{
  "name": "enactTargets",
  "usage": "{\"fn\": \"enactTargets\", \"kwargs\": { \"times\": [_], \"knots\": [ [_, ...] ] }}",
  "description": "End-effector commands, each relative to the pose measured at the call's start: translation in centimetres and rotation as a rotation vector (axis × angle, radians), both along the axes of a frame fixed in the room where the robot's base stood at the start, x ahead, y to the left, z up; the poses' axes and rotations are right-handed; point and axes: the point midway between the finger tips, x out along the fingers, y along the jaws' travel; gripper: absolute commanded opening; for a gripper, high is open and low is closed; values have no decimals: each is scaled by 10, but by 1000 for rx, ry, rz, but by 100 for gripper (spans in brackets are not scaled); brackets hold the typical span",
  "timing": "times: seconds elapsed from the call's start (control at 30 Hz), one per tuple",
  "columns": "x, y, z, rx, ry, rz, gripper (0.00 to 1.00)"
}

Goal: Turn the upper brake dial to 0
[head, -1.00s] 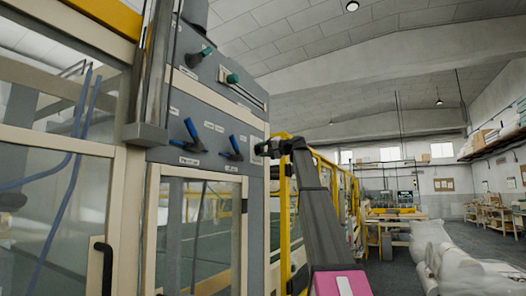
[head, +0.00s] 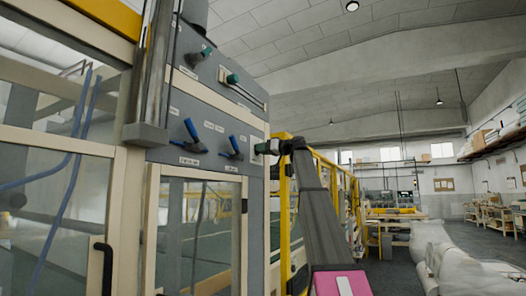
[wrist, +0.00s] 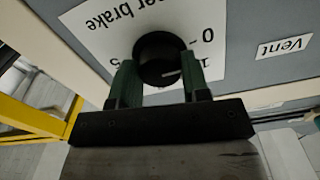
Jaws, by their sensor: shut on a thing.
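The upper brake dial (wrist: 160,52) is a round black knob on a white label in the wrist view. The label reads upside down there, with "0" to the right of the knob and a "5" at its lower left. A small pale mark shows on the knob's lower right. My gripper (wrist: 158,70) has its two green fingers on either side of the knob and is shut on it. In the head view my gripper (head: 266,148) is at the right edge of the grey panel (head: 205,115); the dial is hidden there.
A "Vent" label (wrist: 285,46) is beside the dial label. A yellow guard frame (head: 283,200) stands close by.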

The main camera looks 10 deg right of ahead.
Motion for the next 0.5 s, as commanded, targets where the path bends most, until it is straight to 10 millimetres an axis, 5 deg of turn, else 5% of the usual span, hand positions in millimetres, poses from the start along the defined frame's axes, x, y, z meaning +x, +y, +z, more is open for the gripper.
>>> {"fn": "enactTargets", "kwargs": {
  "times": [0.5],
  "knots": [
    [-1, 0, -2, -106, -141, 1, 19]
  ]
}}
